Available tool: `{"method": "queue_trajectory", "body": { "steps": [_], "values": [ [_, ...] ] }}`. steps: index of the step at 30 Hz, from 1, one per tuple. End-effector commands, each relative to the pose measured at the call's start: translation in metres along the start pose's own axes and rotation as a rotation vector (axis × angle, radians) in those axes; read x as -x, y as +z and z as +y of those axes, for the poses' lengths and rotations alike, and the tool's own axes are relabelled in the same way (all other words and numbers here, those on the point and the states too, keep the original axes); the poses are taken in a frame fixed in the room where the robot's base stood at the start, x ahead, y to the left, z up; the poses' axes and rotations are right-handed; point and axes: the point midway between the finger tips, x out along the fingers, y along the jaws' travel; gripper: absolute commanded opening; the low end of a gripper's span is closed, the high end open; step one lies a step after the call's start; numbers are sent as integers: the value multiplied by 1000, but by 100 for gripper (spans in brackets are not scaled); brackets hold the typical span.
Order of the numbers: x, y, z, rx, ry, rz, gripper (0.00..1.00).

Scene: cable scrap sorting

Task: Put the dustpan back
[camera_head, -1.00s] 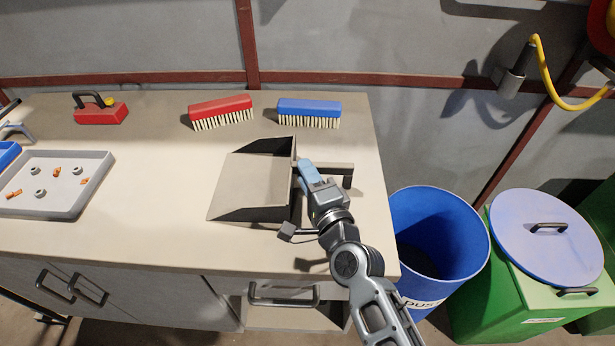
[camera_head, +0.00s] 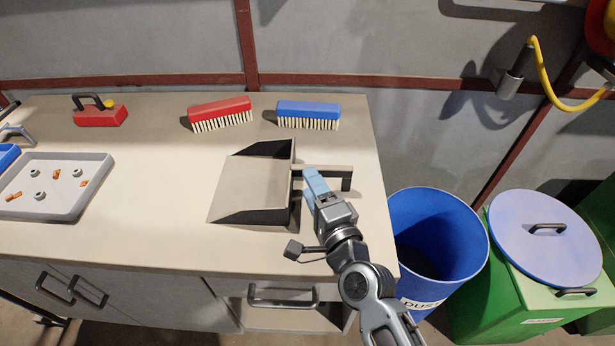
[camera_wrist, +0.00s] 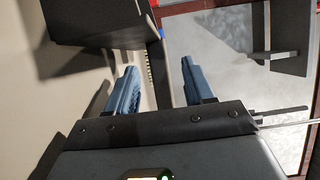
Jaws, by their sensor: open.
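The grey dustpan (camera_head: 252,186) lies on the bench top, its tray to the left and its handle (camera_head: 346,178) to the right. My gripper (camera_head: 312,176) has blue fingers and is just in front of the handle, close to the tray's right edge. In the head view I cannot tell whether the fingers touch the handle. A dark block at the upper left of that view may be part of the dustpan.
A red brush (camera_head: 220,113) and a blue brush (camera_head: 308,113) lie at the bench's back. A grey tray (camera_head: 98,192) with small parts is at left. A blue bin (camera_head: 440,235) and a green bin (camera_head: 500,300) stand right of the bench (camera_head: 150,215).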

Motion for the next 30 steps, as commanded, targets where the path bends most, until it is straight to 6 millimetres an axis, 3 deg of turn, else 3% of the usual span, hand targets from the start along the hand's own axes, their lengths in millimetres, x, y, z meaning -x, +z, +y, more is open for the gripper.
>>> {"method": "queue_trajectory", "body": {
  "steps": [6,12,18,30],
  "values": [
    [47,0,2,0,1,1,52],
    [76,0,2,0,1,0,52],
    [87,0,0,0,0,0,52],
    [87,0,0,0,0,0,52]
  ]
}}
